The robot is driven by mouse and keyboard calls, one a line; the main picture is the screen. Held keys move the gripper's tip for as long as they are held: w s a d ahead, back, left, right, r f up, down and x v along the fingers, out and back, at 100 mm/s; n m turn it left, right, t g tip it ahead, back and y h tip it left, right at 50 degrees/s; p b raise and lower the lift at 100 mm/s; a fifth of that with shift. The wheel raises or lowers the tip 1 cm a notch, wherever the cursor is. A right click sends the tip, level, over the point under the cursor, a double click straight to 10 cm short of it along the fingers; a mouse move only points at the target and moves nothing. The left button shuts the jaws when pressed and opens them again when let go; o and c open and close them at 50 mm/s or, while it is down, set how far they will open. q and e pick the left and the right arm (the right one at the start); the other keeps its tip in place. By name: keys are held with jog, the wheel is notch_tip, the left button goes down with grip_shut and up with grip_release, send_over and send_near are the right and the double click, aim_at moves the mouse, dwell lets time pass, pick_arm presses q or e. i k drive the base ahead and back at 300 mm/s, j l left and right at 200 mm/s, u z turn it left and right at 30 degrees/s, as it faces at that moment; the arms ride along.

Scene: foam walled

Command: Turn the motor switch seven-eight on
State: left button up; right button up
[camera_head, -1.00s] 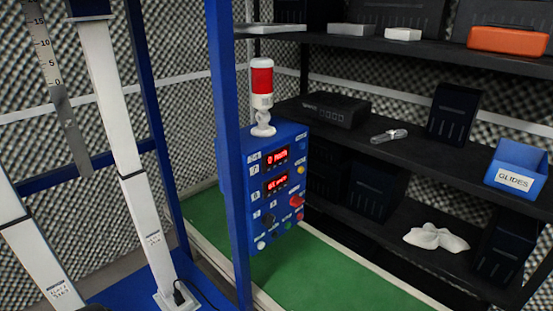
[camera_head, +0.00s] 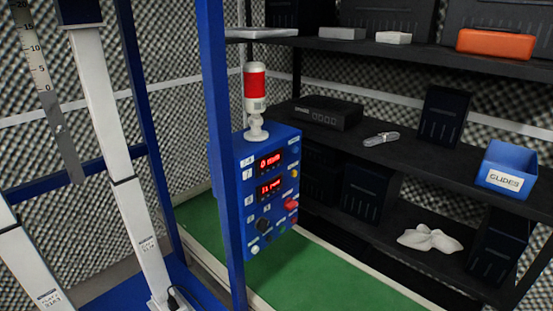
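The blue control box (camera_head: 272,160) is mounted on the blue post, right of it, in the head view. It has two red lit displays, the upper one (camera_head: 270,162) reading about "0 mm" and the lower one (camera_head: 270,188) with blurred digits. Below them are a dark rotary knob (camera_head: 263,226), a red switch or button (camera_head: 291,204), and small white, green and yellow buttons. The labels are too small to read, so I cannot tell which control is the motor switch. A red and white beacon (camera_head: 256,90) stands on top. Neither gripper is in view.
A blue post (camera_head: 222,130) stands just left of the box. Dark shelves (camera_head: 440,160) at right hold a blue GLIDES bin (camera_head: 513,168), an orange case (camera_head: 496,44), a black device (camera_head: 325,112) and a white crumpled item (camera_head: 430,238). Green floor (camera_head: 300,262) lies below the box.

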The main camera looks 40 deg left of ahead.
aim_at(289, 205)
jog(key=u, duration=1.35)
